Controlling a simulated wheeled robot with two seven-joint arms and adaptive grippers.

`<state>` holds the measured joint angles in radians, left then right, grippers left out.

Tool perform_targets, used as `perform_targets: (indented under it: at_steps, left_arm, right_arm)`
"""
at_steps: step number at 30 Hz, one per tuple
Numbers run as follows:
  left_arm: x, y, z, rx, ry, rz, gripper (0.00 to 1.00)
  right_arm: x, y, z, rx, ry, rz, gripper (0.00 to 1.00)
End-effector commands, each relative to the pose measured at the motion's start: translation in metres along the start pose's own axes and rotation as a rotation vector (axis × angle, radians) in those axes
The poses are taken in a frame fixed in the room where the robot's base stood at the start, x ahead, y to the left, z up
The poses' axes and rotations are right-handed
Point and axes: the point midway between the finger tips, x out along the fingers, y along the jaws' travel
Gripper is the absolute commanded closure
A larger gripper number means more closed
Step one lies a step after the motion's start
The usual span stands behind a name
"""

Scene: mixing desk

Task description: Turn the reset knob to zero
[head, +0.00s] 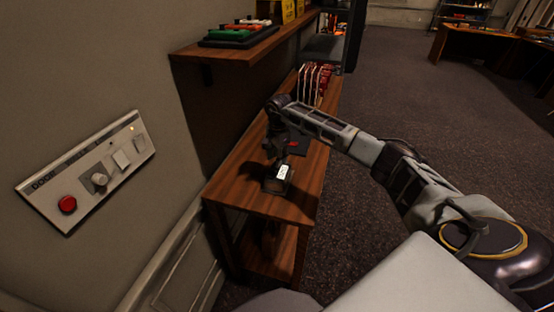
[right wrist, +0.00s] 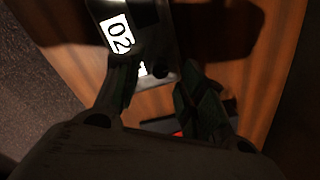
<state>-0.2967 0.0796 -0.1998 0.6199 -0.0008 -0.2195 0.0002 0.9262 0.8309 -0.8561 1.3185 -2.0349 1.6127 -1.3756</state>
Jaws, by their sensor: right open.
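A small dark counter device (head: 277,184) with a lit white display lies on the wooden desk, near its front end. It also shows in the right wrist view (right wrist: 162,38), where its display reads "02" on its side, partly covered by a finger. I cannot clearly make out a reset knob on it; that side of the device is dark and partly behind the fingers. My right gripper (head: 273,152) is just above and behind the device. In the right wrist view its two fingers (right wrist: 158,82) are apart, near the device's edge, with nothing visibly held. My left gripper is out of view.
A wall panel (head: 90,170) at the left bears a red button, a round knob and switches. A black and red item (head: 297,146) lies behind the device, and a red rack (head: 315,82) stands further back. A shelf (head: 225,52) overhangs the desk's far part.

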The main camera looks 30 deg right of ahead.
Motion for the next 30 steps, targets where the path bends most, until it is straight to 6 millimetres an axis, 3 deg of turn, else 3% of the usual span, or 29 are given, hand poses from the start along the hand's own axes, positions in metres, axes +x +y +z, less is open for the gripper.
perform_targets:
  at_steps: [6,17,26,30]
  left_arm:
    - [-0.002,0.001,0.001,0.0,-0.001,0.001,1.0]
    - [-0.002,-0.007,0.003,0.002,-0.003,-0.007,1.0]
    - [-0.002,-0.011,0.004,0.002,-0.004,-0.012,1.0]
    - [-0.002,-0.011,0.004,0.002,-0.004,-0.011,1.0]
  right_arm:
    - [0.014,0.0,0.0,0.0,0.0,-0.001,0.6]
    - [0.016,0.0,0.0,-0.001,0.0,-0.001,0.61]
    - [0.016,0.0,0.0,-0.001,0.0,-0.001,1.0]
    - [0.016,0.0,0.0,0.0,0.0,-0.001,1.0]
